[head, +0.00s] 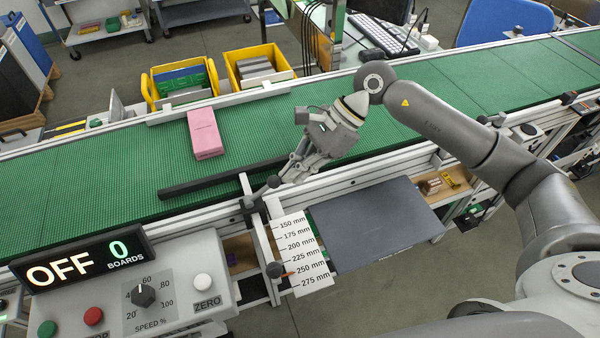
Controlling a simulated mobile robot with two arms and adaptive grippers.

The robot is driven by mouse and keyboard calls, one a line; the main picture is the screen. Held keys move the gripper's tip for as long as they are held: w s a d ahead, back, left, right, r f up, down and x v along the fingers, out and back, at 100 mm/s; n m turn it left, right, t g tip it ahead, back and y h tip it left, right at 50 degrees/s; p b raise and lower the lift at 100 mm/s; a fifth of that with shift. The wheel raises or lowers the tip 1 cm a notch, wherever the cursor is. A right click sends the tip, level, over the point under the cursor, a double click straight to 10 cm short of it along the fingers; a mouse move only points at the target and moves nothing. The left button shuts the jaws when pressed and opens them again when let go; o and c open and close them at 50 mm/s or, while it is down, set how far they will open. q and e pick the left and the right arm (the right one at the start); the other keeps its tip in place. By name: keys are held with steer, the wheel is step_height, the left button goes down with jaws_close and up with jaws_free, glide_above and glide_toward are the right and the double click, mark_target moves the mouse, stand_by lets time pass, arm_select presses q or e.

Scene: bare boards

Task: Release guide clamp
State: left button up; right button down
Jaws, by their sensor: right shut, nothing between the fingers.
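My right gripper (288,176) reaches in from the right over the near edge of the conveyor. It is shut, with its fingertips beside a small dark knob (273,182) on the near rail, which looks like the guide clamp. I cannot tell whether they touch. A white scale plate (296,238) marked 150 to 275 mm hangs below the rail. A dark round knob with a red pointer (274,270) sits near the 250 mm mark. My left gripper is not in view.
A pink board (205,134) lies on the green belt (110,195). A control box (120,300) at the front left reads OFF and 0 boards. Yellow bins (259,66) stand behind the conveyor. A grey plate (375,224) is right of the scale.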

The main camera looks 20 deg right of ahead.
mark_target(270, 177)
steer(key=a+r+h+b, duration=0.2)
steer(key=a+r+h, duration=0.1)
steer(key=a+r, duration=0.1)
steer(key=shift+a+r+b, duration=0.3)
steer(key=shift+a+r, duration=0.05)
steer(key=shift+r, duration=0.1)
steer(key=shift+s+a+r, duration=0.1)
steer(key=shift+a+r, duration=0.2)
steer(key=shift+a, duration=0.1)
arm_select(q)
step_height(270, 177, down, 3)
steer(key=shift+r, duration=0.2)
arm_select(e)
steer(key=shift+d+r, duration=0.1)
stand_by(0.4)
steer(key=shift+r, duration=0.35)
arm_select(q)
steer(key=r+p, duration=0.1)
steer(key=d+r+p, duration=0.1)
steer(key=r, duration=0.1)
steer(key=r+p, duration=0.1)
steer(key=p, duration=0.1)
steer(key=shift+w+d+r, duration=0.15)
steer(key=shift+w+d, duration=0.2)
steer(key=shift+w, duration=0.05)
arm_select(e)
steer(key=v, duration=0.9)
steer(key=shift+a+r, duration=0.25)
steer(key=shift+a, duration=0.05)
